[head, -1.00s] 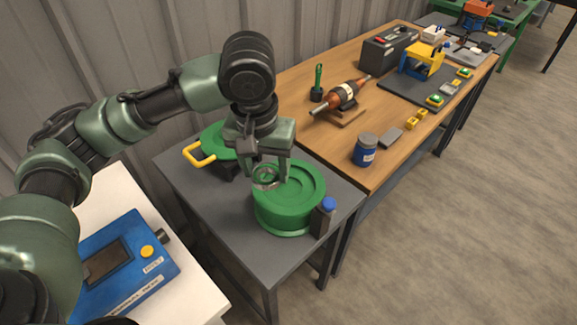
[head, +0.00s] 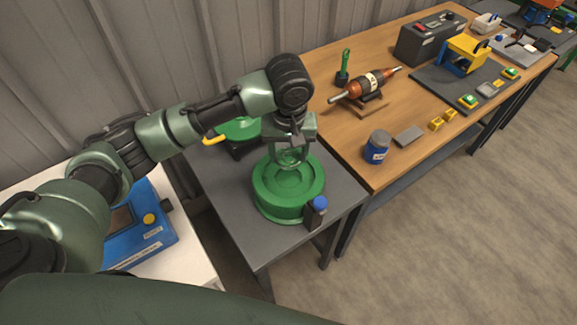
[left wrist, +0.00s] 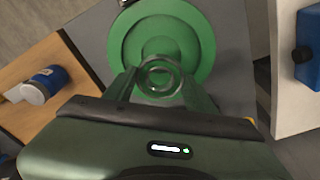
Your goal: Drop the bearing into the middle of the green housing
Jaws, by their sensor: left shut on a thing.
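The bearing, a metal ring (head: 290,157), is clamped between the fingertips of my left gripper (head: 291,154). In the head view it is above the green housing (head: 266,197), over its middle to back part. The housing is a round green drum with a stepped, recessed top, standing on a grey table. In the left wrist view the ring (left wrist: 160,77) sits between the fingers, and the housing (left wrist: 201,40) lies beyond it. The ring overlaps the lower part of the housing's centre there and looks raised above it. My right gripper is not in view.
A small dark bottle with a blue cap (head: 319,204) stands close by the housing's front right. A wooden bench (head: 345,170) on the right holds a blue jar (head: 377,149) and a rotor (head: 367,87).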

